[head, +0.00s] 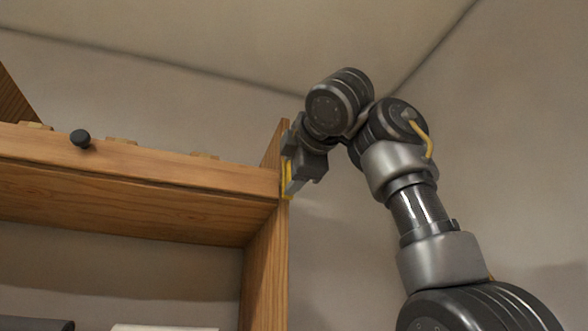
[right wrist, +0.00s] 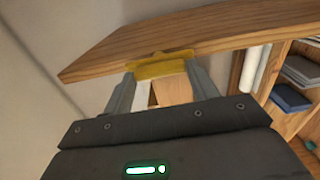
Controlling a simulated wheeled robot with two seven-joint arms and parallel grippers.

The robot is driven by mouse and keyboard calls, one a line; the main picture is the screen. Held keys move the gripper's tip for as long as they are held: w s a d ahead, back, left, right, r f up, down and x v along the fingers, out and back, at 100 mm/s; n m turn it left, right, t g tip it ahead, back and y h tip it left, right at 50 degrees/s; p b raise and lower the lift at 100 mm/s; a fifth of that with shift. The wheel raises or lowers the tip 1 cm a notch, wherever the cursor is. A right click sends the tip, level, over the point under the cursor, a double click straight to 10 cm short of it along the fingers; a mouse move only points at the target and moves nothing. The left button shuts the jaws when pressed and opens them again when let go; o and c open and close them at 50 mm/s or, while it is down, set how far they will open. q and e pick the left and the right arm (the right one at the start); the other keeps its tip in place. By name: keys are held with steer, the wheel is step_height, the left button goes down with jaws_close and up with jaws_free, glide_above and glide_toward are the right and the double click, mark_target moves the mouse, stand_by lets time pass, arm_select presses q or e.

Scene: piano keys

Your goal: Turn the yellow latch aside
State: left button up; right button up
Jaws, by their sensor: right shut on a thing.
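The yellow latch (head: 288,178) is at the right end of the wooden piano-like cabinet, at the edge of the side panel. In the head view only a thin strip of it shows beside my gripper. In the right wrist view the latch (right wrist: 163,65) lies across the wooden board, between my fingertips. My right gripper (head: 289,184) is shut on the latch; its two fingers (right wrist: 162,75) touch the latch's two sides. My left gripper is not in view.
A black knob (head: 80,139) sits on the wooden front board (head: 150,165), with several small wooden blocks along its top. Shelves with dark books (right wrist: 291,97) stand at the right in the wrist view. The wall side right of the cabinet is clear apart from my arm.

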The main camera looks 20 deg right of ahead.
stand_by(0.3)
steer(key=o, duration=1)
steer(key=shift+s, duration=0.1)
steer(key=s+b, duration=0.5)
steer(key=s, duration=0.5)
steer(key=shift+s+d, duration=0.3)
steer(key=shift+d, duration=0.05)
